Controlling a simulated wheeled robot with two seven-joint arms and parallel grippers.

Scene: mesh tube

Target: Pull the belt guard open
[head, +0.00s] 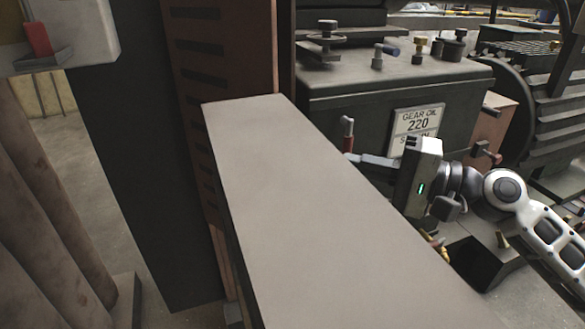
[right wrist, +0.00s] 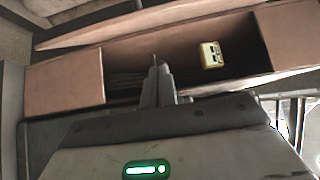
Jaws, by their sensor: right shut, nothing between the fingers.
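The belt guard is a tall brown slotted panel (head: 222,45) behind the pale beam in the head view. In the right wrist view a copper-brown housing (right wrist: 65,83) crosses the picture, with a long dark opening in it. A brown slanting panel (right wrist: 150,25) runs along the opening's upper side, apart from its lower edge. My right gripper (head: 352,157) comes from the right in the head view, its fingertips near the beam's edge. In the right wrist view its fingers (right wrist: 157,68) are together and empty, in front of the opening. Contact cannot be told. My left gripper is out of view.
A long pale beam (head: 295,210) fills the middle foreground. A dark green gearbox (head: 345,95) with a gear oil sign (head: 417,119) stands behind my right arm. A red-handled lever (head: 347,132) is close to the fingers. A yellowish block (right wrist: 211,55) sits inside the opening.

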